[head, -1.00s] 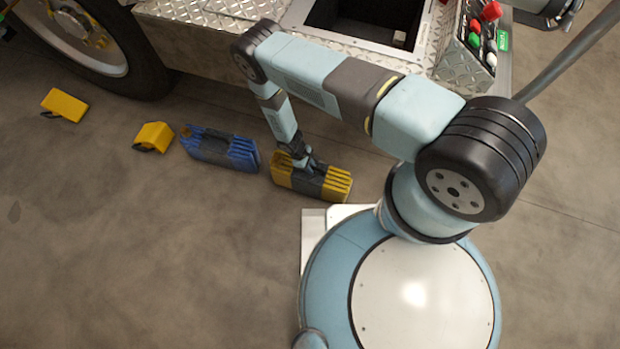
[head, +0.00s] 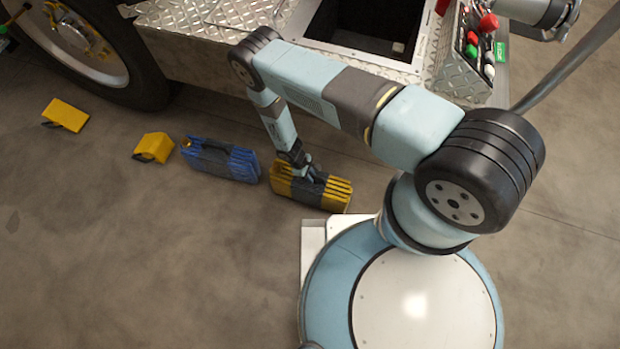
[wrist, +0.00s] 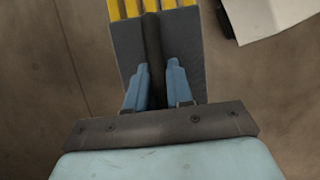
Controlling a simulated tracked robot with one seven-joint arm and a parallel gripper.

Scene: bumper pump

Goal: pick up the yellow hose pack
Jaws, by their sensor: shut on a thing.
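The yellow hose pack (head: 330,190), yellow with a dark grey middle band, is in front of the vehicle in the head view. My gripper (head: 304,172) reaches down onto its top. In the wrist view, my gripper's two blue fingers (wrist: 155,80) are closed on the dark bar along the middle of the hose pack (wrist: 190,50), with yellow ribs at its far end. Whether the pack is clear of the floor cannot be told. Its underside is hidden.
A blue pack (head: 225,162) lies close to the left of the yellow one. Two yellow wedges (head: 152,147) (head: 66,115) lie farther left, near the vehicle's wheel (head: 95,50). The vehicle's metal deck (head: 215,60) stands behind. The floor in front is clear.

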